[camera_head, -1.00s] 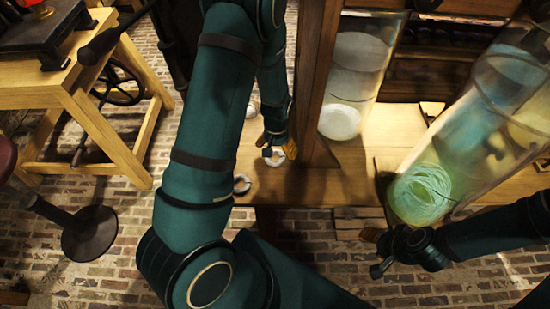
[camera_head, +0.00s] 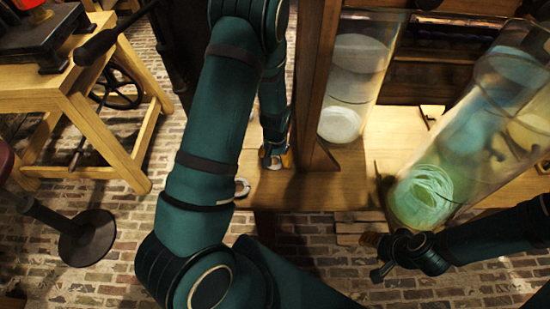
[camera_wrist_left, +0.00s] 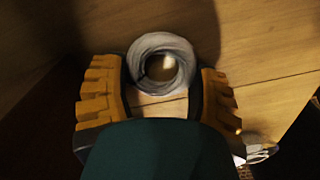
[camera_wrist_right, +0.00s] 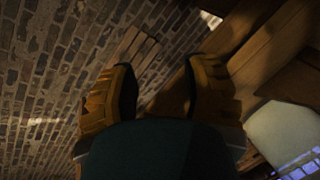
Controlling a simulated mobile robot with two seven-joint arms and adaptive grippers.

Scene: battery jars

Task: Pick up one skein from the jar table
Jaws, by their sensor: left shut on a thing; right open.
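A pale ring-shaped skein (camera_wrist_left: 146,48) sits between the yellow-padded fingers of my left gripper (camera_wrist_left: 160,88) in the left wrist view, close to the wooden table top. In the head view my left gripper (camera_head: 276,158) is low over the jar table (camera_head: 310,190), shut on this skein, which it mostly hides. A second pale skein (camera_head: 242,187) lies on the table nearer the front left edge, partly beside my arm. It also shows in the left wrist view (camera_wrist_left: 258,152). My right gripper (camera_head: 377,255) is open and empty below the table's front edge; its spread fingers (camera_wrist_right: 160,95) show in the right wrist view.
A wooden post (camera_head: 318,85) rises just right of my left gripper. A glass jar (camera_head: 362,70) with pale contents stands behind it. A larger tilted-looking jar with a green coil (camera_head: 420,195) is at the right. A wooden stand (camera_head: 100,125) and a stool (camera_head: 88,238) are at the left.

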